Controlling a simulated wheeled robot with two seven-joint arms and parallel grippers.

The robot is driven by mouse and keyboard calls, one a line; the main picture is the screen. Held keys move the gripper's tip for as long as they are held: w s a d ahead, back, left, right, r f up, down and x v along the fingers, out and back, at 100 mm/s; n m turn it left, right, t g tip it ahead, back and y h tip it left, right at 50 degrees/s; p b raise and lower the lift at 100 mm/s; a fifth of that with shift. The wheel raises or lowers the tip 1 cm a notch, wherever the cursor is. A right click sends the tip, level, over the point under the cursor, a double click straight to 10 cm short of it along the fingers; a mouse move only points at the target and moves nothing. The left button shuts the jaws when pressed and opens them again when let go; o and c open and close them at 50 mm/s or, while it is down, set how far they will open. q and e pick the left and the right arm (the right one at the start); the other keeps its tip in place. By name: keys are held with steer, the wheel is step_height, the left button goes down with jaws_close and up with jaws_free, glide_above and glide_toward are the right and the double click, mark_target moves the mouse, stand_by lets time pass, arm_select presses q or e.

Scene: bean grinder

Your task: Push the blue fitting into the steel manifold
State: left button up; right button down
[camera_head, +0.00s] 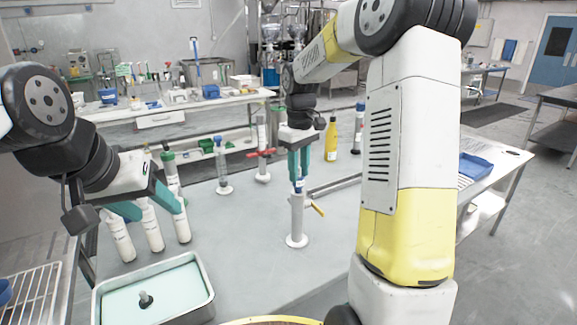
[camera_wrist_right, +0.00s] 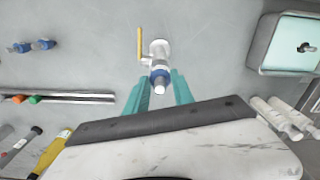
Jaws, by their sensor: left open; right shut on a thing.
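The steel manifold (camera_head: 297,222) stands upright on the grey table, a pale post on a round foot with a yellow lever (camera_head: 318,208). It also shows in the wrist view (camera_wrist_right: 156,60). My right gripper (camera_head: 299,178) points down directly above it, shut on the blue fitting (camera_head: 299,187). The fitting's blue ring and white end show between the teal fingers in the wrist view (camera_wrist_right: 160,76). The fitting is at the manifold's top; I cannot tell how deep it sits. My left gripper (camera_head: 148,207) is open and empty near the white-bodied tubes at left.
Several white tubes (camera_head: 151,228) stand at left, behind a steel tray (camera_head: 207,303) with a pale green inside. A yellow bottle (camera_head: 331,140) stands behind the manifold. A metal rail (camera_wrist_right: 75,97) and two blue-ringed parts (camera_wrist_right: 42,45) lie on the table.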

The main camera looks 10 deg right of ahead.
steer(key=shift+f, duration=0.6)
steer(key=shift+f, duration=0.3)
steer(key=shift+f, duration=0.2)
steer(key=c, duration=1)
jaws_free()
steer(key=shift+r, duration=3.95)
